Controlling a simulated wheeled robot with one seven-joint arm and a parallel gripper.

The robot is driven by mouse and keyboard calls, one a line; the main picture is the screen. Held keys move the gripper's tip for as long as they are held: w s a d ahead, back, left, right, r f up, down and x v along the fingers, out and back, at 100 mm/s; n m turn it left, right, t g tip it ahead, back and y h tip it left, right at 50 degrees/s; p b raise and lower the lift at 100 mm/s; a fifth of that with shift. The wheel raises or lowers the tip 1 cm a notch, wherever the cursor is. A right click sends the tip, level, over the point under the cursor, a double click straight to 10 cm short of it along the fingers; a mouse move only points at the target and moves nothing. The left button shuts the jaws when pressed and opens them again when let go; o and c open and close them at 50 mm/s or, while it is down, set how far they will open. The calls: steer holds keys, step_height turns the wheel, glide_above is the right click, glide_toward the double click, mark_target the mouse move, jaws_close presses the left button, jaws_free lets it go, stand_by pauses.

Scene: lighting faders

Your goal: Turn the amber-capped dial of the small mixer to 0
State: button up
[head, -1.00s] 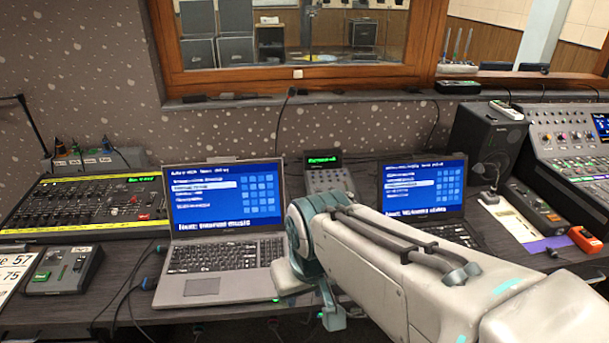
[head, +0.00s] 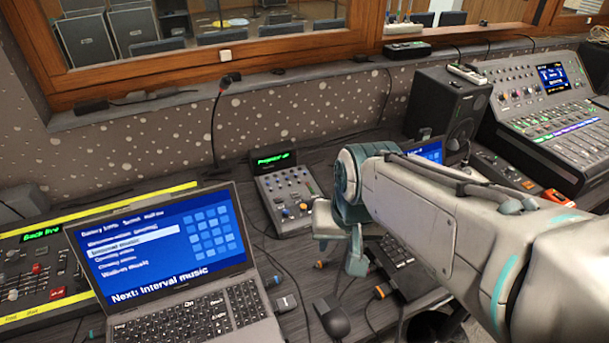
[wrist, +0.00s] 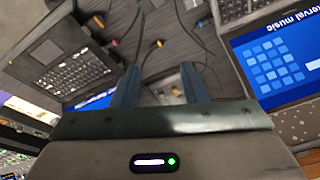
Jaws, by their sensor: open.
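The small mixer (head: 268,188), a grey unit with a green-lit display, stands between the two laptops in the head view. Its panel carries several small knobs and sliders, some with orange or amber tints; I cannot tell for certain which is the amber-capped dial or where it points. My gripper (head: 340,258) hangs just right of and in front of the mixer, apart from it. In the wrist view my gripper (wrist: 160,86) is open with nothing held, and part of the panel shows beyond and between its fingers.
An open laptop (head: 160,255) stands at front left, another laptop (head: 432,151) behind my arm. A black mouse (head: 332,318) and loose cables lie on the desk. A lighting desk (head: 35,265) is at left, a speaker (head: 447,110) and large console (head: 540,110) at right.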

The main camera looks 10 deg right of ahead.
steer(key=w+f+m+y+b, duration=0.1)
steer(key=w+f+m+b, duration=0.15)
steer(key=w+m, duration=1.1)
steer(key=m+t+b, duration=0.1)
steer(key=m+b, duration=0.1)
steer(key=m, duration=1.6)
glide_toward(303, 205)
steer(key=shift+t+h, duration=0.3)
steer(key=x, duration=0.2)
steer(key=b+x, duration=0.1)
steer(key=x, duration=0.2)
steer(key=b+x, duration=0.1)
steer(key=x, duration=0.2)
steer(key=shift+s+a+f, duration=0.2)
steer(key=shift+a+f, duration=0.1)
